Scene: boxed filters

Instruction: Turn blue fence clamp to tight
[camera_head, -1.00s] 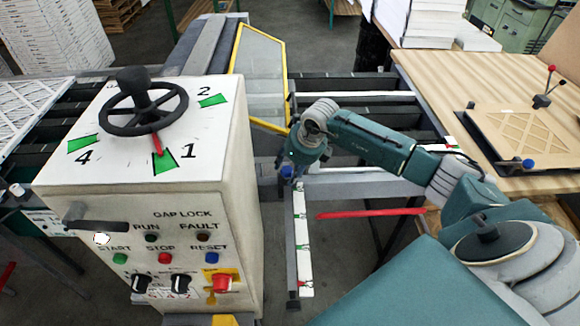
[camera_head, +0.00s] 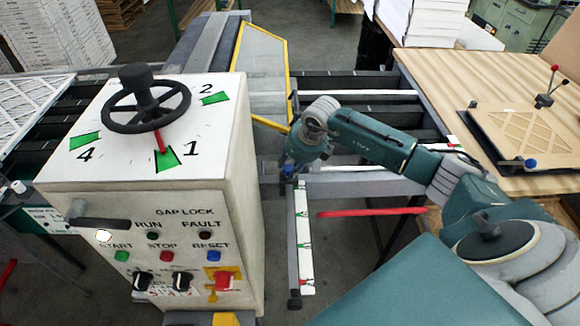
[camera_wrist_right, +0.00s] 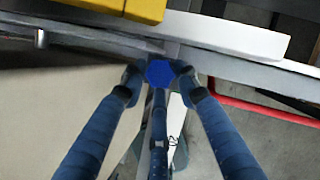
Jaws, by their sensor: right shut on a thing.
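The blue fence clamp (camera_wrist_right: 160,73) is a blue knob at the junction of the grey rails in the right wrist view. My right gripper (camera_wrist_right: 158,80) has a fingertip on either side of it and is shut on it. In the head view my right gripper (camera_head: 290,171) points down at the top of the scale bar (camera_head: 303,240), and the clamp is mostly hidden under it. The clamp's tight or loose marking cannot be read. My left gripper is not in view.
A white control cabinet (camera_head: 215,150) with a black handwheel (camera_head: 145,105) stands close left of my right gripper. A red rod (camera_head: 370,212) lies to its right. A yellow-framed guard (camera_head: 262,75) is behind. A wooden table (camera_head: 440,85) stands at the right.

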